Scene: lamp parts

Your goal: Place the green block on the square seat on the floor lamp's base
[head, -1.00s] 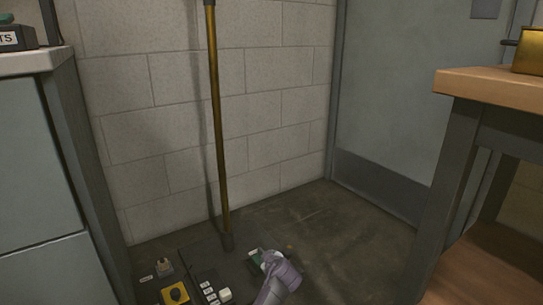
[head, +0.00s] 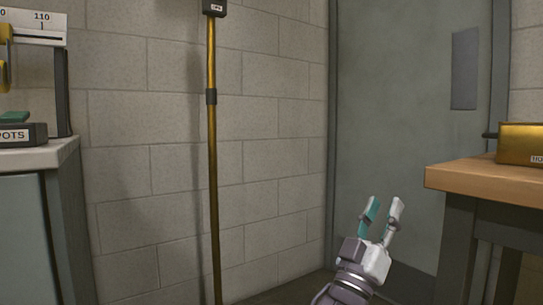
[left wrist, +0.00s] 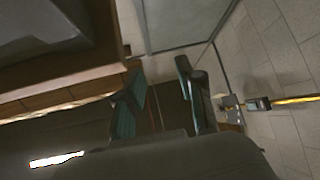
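My left gripper (head: 383,212) is raised at the lower right of the head view, in front of the grey door. Its two fingers, with teal inner pads, stand apart with nothing between them. In the left wrist view the gripper (left wrist: 158,78) also shows open and empty. The floor lamp's brass pole (head: 213,180) stands upright at the left of the gripper, apart from it, with a dark labelled box (head: 214,8) at the top edge. The pole (left wrist: 292,100) also shows in the left wrist view. My right gripper is out of view.
A wooden-topped table (head: 480,178) with a brass box (head: 522,143) stands at the right. A grey cabinet (head: 25,225) at the left carries a dark container labelled "POTS" (head: 24,134) and a scale (head: 35,28).

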